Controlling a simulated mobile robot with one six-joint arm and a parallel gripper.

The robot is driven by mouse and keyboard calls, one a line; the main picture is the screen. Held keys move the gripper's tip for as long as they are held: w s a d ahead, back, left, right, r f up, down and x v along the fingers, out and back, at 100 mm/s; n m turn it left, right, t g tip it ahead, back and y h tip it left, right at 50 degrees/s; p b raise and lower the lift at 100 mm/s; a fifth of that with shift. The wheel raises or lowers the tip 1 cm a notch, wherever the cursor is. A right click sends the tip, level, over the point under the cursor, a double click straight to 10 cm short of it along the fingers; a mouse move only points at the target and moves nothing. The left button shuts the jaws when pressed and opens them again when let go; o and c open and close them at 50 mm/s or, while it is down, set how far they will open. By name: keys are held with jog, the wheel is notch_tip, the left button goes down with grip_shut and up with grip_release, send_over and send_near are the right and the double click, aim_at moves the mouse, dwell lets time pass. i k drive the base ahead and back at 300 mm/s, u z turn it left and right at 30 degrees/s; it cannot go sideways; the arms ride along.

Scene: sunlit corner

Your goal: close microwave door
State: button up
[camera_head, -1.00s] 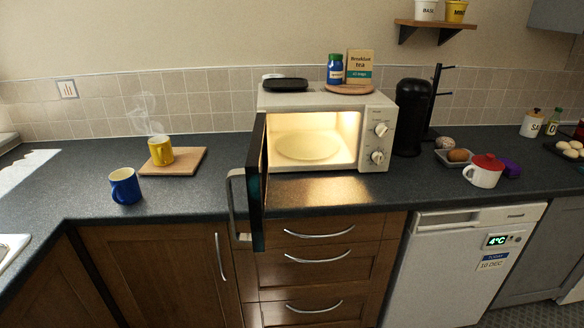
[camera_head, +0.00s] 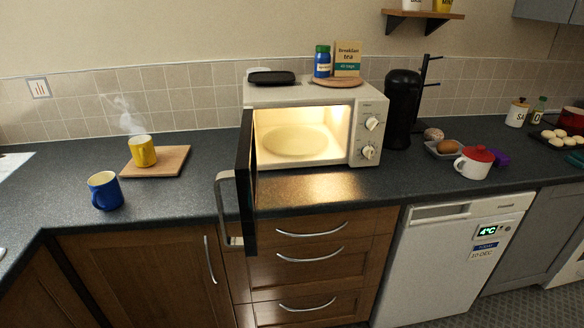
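The white microwave (camera_head: 361,118) stands on the dark counter with its interior lit and an empty turntable plate (camera_head: 296,140) inside. Its door (camera_head: 245,180) is hinged at the left and stands wide open, pointing out past the counter's front edge. The door's curved silver handle (camera_head: 226,208) is on the left side of the door. My gripper and arm are not in view.
A blue mug (camera_head: 104,191) and a steaming yellow mug (camera_head: 142,151) on a wooden board (camera_head: 172,161) stand left of the door. Drawers (camera_head: 309,254) and a dishwasher (camera_head: 450,258) lie below.

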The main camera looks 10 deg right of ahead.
aim_at(246, 173)
jog(key=z, duration=0.6)
jog(key=k, duration=1.45)
jog(key=u, duration=0.85)
jog(key=i, duration=1.6)
jog(key=z, duration=0.4)
